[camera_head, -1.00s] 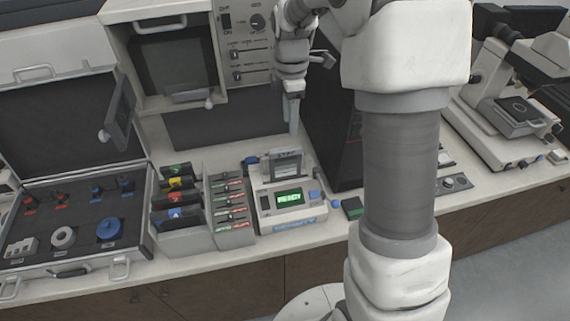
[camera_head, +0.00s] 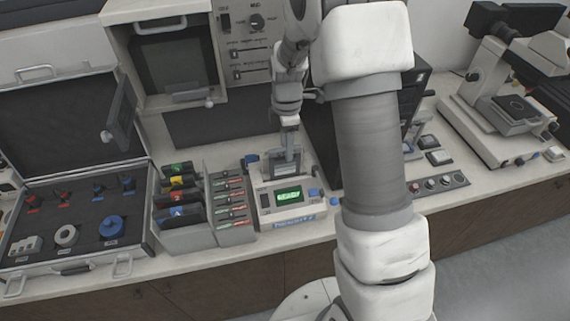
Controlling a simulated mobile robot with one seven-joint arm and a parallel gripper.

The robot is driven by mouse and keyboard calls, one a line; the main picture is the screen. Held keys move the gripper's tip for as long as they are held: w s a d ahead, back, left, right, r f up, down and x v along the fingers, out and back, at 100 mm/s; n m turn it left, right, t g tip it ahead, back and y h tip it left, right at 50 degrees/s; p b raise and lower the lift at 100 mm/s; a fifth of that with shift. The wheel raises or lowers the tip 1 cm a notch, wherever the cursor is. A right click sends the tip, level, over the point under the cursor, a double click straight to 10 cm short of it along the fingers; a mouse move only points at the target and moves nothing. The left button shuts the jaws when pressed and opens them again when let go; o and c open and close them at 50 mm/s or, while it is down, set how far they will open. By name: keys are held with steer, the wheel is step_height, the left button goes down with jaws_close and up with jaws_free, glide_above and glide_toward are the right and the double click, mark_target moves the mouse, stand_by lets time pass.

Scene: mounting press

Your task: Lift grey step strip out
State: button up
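A small white instrument (camera_head: 299,213) with a lit green display (camera_head: 289,195) stands on the bench, right of the sloped card rack. A grey upright piece (camera_head: 272,166) stands at its back; whether this is the grey step strip is too small to tell. My gripper (camera_head: 291,150) points down right over this piece, its fingertips overlapping it in the picture. Whether the fingers touch it, and how far apart they are, I cannot tell.
Left are a rack of coloured cartridges (camera_head: 174,212), a sloped card rack (camera_head: 231,233) and an open case (camera_head: 70,264). A dark tower (camera_head: 414,82) stands close on the right, partly hidden by my arm. A microscope (camera_head: 507,115) is farther right.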

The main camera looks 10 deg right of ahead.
jaws_close()
stand_by(1.3)
